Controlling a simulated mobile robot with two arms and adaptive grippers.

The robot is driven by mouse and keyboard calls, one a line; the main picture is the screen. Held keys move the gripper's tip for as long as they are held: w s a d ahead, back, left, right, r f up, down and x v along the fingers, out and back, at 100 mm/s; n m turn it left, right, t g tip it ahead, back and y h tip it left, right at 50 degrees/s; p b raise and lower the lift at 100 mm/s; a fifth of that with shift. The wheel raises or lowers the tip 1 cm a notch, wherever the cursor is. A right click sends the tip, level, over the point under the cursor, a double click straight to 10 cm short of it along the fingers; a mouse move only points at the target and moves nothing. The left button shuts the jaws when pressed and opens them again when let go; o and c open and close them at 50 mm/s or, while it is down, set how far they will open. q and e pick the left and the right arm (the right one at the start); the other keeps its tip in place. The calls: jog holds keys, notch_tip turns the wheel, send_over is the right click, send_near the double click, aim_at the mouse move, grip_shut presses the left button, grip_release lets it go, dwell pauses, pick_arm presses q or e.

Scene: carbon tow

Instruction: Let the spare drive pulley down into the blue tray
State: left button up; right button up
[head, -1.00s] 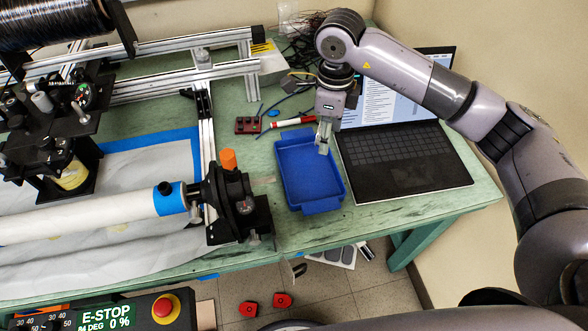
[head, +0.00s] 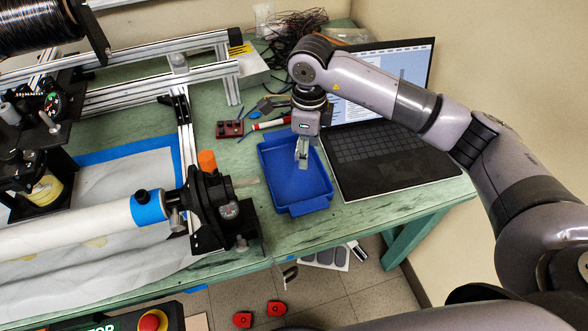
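I cannot make out the pulley elsewhere. My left gripper is not in view.
An open laptop (head: 390,160) stands close to the tray's right side. A black clamp with an orange knob (head: 207,160) holds a white tube on the left. Bare tabletop lies in front.

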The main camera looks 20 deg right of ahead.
jog(key=o, duration=1.2)
notch_tip(320, 180, up, 12)
jog(key=shift+s+f, duration=0.1)
